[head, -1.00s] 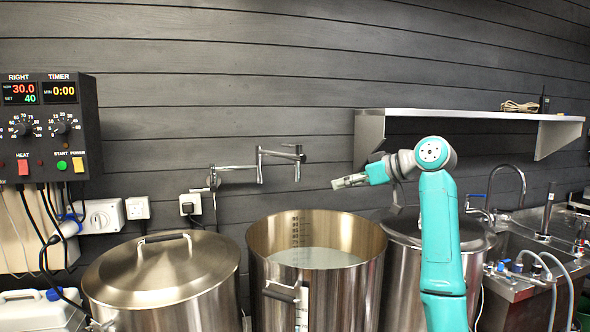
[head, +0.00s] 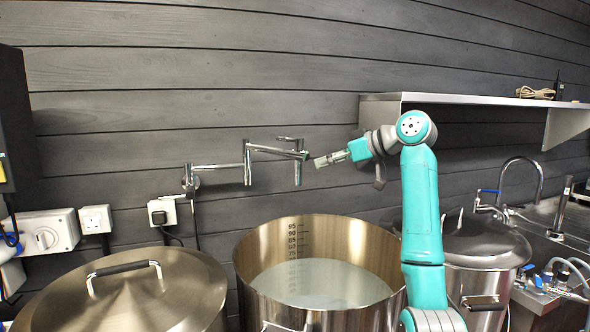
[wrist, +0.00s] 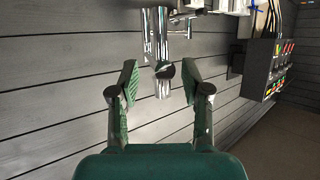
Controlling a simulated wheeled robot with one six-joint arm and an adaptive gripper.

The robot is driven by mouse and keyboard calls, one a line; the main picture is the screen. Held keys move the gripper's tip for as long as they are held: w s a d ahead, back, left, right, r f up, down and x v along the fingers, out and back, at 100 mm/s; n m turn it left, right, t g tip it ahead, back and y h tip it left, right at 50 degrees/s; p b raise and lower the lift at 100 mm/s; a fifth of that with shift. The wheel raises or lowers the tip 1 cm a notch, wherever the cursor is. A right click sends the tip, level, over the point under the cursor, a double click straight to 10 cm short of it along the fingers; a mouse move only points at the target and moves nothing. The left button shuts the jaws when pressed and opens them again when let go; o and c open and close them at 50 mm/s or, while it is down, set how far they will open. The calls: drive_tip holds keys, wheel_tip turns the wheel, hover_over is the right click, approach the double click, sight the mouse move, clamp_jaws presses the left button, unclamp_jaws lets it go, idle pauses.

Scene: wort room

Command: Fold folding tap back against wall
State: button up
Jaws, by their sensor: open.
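The folding tap (head: 247,160) is a chrome jointed pipe mounted on the wall above the pots. It stretches right from its wall mount (head: 190,180), with an upright joint midway and a down-pointing spout (head: 298,170) at its free end. My gripper (head: 318,162) is just right of the spout, apart from it in the head view. In the wrist view, my gripper (wrist: 158,82) is open and empty, its two fingers spread. The tap's chrome end (wrist: 162,72) shows between and beyond the fingertips. Whether a finger touches it I cannot tell.
An open steel pot (head: 262,275) with pale liquid stands below the tap. A lidded pot (head: 160,295) is at left, another (head: 475,245) behind my arm. A wall shelf (head: 480,99) is above right. The control box (wrist: 268,68) shows in the wrist view.

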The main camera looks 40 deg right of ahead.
sight(298, 170)
drive_tip(key=x, duration=1)
drive_tip(key=shift+w+f, duration=0.1)
clamp_jaws()
